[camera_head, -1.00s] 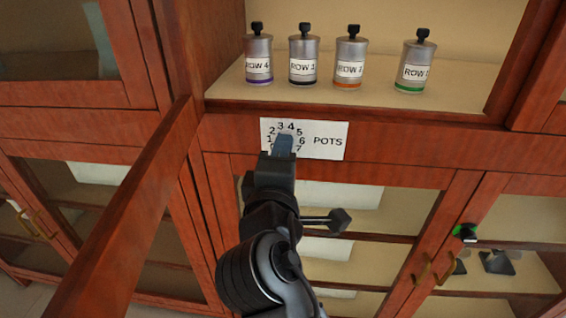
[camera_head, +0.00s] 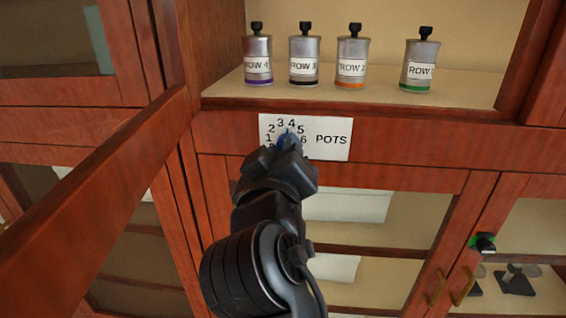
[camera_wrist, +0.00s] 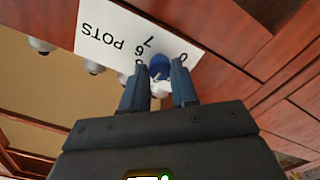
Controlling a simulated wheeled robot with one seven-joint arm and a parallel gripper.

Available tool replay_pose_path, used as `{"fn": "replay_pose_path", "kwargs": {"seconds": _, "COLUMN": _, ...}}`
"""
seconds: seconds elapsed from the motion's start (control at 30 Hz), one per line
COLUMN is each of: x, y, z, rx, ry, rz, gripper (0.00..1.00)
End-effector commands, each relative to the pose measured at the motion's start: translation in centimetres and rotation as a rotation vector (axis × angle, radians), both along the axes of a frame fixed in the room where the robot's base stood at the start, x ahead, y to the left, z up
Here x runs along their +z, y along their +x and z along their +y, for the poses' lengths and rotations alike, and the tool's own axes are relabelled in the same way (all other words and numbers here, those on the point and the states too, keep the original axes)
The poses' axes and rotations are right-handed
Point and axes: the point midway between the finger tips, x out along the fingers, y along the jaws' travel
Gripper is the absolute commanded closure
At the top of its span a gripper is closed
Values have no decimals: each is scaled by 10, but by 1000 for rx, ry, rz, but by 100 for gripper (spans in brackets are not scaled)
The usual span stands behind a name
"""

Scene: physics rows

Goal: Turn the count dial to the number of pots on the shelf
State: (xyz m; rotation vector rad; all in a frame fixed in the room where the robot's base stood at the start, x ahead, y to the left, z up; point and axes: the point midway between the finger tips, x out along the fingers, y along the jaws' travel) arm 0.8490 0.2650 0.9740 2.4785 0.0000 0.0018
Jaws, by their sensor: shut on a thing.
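The count dial is a blue knob (camera_head: 290,140) on a white plate (camera_head: 331,139) marked POTS, with numbers in a ring around the knob. In the wrist view the knob (camera_wrist: 160,68) sits between the two fingers of my gripper (camera_wrist: 157,85), which is shut on it. In the head view my gripper (camera_head: 287,150) covers the lower part of the dial. I cannot tell surely which number the knob points at. Several grey pots with black knobs stand in a row on the shelf (camera_head: 330,101): purple-banded (camera_head: 258,61), black-banded (camera_head: 304,63), orange-banded (camera_head: 352,65) and green-banded (camera_head: 418,68).
An open wooden door (camera_head: 110,185) stands out at the left, close to my arm. Below the dial are glass-fronted cabinets with brass handles (camera_head: 450,288). A black knob on a green base (camera_head: 483,242) is at the right.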

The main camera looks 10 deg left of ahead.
Motion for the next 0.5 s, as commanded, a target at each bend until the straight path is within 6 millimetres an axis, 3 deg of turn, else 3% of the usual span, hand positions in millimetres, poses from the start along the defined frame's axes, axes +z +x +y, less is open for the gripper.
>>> {"fn": "replay_pose_path", "kwargs": {"seconds": 0.5, "x": -4, "y": 0, "z": 0, "rx": -2, "ry": 185, "rz": 7, "gripper": 100}}
